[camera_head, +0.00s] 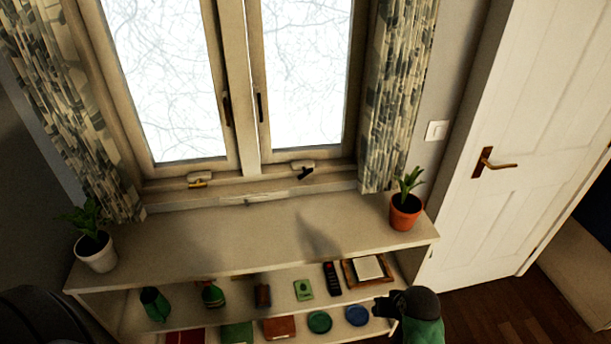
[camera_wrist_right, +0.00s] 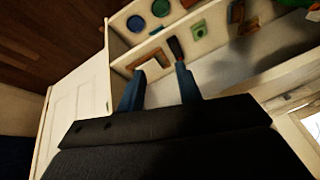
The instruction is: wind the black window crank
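The black window crank (camera_head: 304,173) sits on the sill at the foot of the right window pane, its dark handle angled down to the left. A second crank with a yellow handle (camera_head: 199,182) sits below the left pane. My right gripper (camera_head: 380,306) is at the lower right of the head view, in front of the shelf's right end and well away from the black crank. In the right wrist view its two blue fingers (camera_wrist_right: 158,80) are apart with nothing held between them. My left gripper is not in view.
A white shelf unit (camera_head: 270,240) stands below the window, its top mostly clear. A terracotta-potted plant (camera_head: 405,212) stands at its right end, a white-potted plant (camera_head: 97,252) at its left. Patterned curtains (camera_head: 398,95) flank the window. A white door (camera_head: 535,130) is at right.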

